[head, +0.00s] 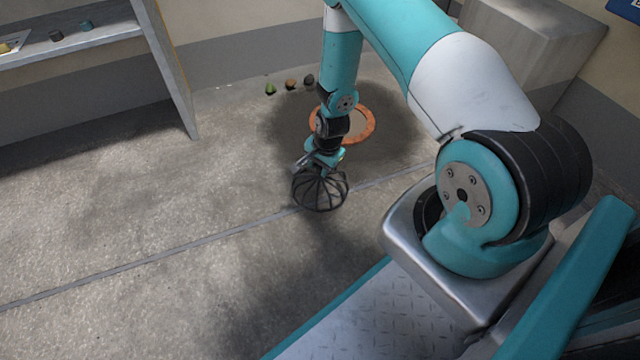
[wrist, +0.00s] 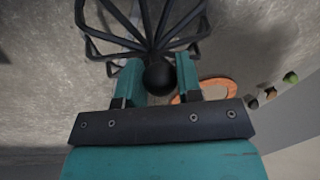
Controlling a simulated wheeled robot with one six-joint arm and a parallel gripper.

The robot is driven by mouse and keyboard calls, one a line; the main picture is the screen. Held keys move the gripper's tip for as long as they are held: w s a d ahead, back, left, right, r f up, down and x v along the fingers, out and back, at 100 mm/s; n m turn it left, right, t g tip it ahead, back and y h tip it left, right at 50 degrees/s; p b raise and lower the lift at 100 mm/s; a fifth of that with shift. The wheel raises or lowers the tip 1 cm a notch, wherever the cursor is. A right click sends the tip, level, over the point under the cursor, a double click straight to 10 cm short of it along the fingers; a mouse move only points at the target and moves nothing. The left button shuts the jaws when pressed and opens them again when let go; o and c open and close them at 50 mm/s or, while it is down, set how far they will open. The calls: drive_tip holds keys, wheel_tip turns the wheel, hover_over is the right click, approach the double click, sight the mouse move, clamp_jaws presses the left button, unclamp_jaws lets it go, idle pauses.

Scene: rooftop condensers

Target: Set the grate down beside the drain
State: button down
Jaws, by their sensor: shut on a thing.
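The grate (head: 320,190) is a dark domed cage of curved bars with a round black knob on top. My gripper (head: 322,160) is shut on the knob, which shows between the two teal fingers in the wrist view (wrist: 159,80). The grate hangs upright below the gripper, at or just above the floor; I cannot tell whether it touches. The drain shows as an orange ring (head: 367,126) set in a dark damp patch, behind and to the right of the grate in the head view. My arm hides its left part. The ring also shows in the wrist view (wrist: 217,88).
Several small lumps, one green (head: 270,88), lie on the floor behind the drain near the wall. A grey shelf (head: 90,42) with small items stands at the back left. A grey block (head: 530,40) stands at the back right. The concrete floor left of the grate is clear.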

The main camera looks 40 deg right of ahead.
drive_tip(key=shift+f+b, duration=1.25)
drive_tip(key=shift+f, duration=1.3)
drive_tip(key=shift+f, duration=0.15)
drive_tip(key=c, duration=0.8)
unclamp_jaws()
